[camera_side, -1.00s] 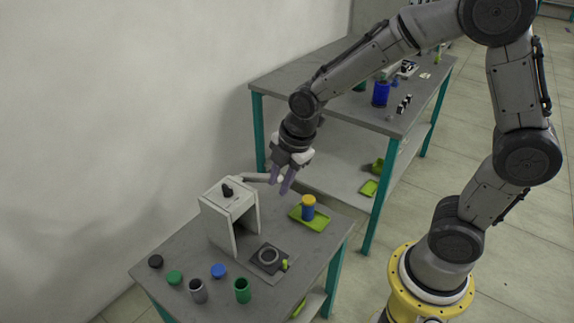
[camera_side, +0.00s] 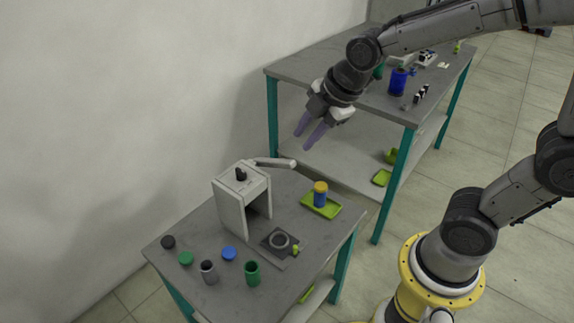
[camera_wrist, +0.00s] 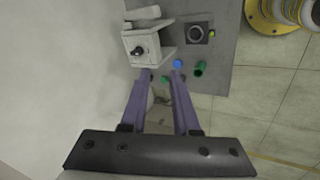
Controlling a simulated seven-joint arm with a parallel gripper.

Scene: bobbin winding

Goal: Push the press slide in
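The press (camera_side: 228,208) is a pale grey frame with a dark knob on top and a lever (camera_side: 273,163) sticking out to the right. The press slide (camera_side: 268,246), a dark plate carrying a ring-shaped seat and a small green handle (camera_side: 295,250), lies out in front of the press opening. The slide also shows in the wrist view (camera_wrist: 190,42), beside the press (camera_wrist: 135,42). I see no cup in the ring. My gripper (camera_side: 302,141) is open and empty, high above and behind the press. Its two purple fingers (camera_wrist: 162,77) are spread in the wrist view.
A green tray (camera_side: 331,210) holds a blue jar with a yellow lid (camera_side: 320,194). Grey (camera_side: 208,272) and green (camera_side: 252,274) cups and several loose lids stand at the near left. A second table (camera_side: 295,68) stands behind. A wall runs along the left.

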